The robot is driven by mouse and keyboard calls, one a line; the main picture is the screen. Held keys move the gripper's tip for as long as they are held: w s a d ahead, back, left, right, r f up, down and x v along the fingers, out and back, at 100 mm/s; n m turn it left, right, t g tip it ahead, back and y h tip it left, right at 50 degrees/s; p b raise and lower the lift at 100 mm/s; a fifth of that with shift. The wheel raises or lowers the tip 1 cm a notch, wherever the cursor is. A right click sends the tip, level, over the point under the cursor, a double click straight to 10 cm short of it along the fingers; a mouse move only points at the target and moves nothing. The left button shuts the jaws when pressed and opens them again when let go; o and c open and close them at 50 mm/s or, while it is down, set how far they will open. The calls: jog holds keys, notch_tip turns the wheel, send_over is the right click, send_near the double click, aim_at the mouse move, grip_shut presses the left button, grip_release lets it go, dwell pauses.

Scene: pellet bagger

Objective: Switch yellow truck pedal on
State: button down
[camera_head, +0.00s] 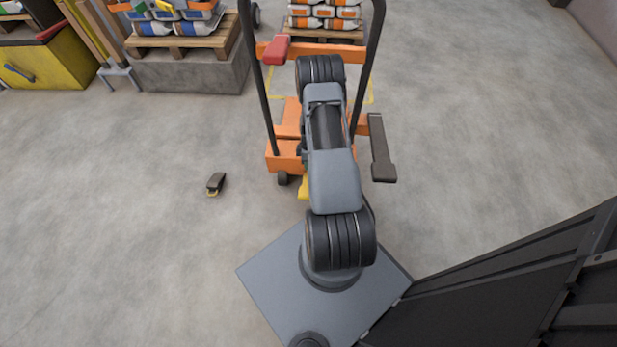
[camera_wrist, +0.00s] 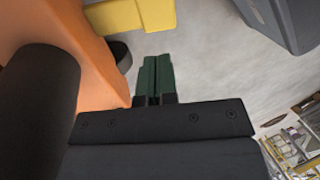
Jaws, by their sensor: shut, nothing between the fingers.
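The yellow pedal (camera_head: 304,188) shows at the lower edge of the orange truck (camera_head: 286,158) in the head view, partly hidden by my arm. In the wrist view, a yellow piece that looks like this pedal (camera_wrist: 130,15) is at the top, beside the orange truck body (camera_wrist: 75,50). My gripper (camera_wrist: 154,62) is shut and empty, its green fingers pointing toward the yellow piece. They appear apart from it, with a gap of floor between. My gripper is hidden behind my arm in the head view. I cannot tell whether the pedal is on or off.
A dark wheel (camera_wrist: 121,55) is close to my fingers. The truck has a red piece (camera_head: 276,49) on its frame and a dark bar (camera_head: 380,150) at its right. A small dark pedal-like object (camera_head: 215,183) lies on open floor. Loaded pallets (camera_head: 185,45) stand behind.

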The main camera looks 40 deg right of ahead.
jog(key=b+x, duration=0.4)
jog(key=x, duration=0.9)
jog(key=shift+f, duration=0.15)
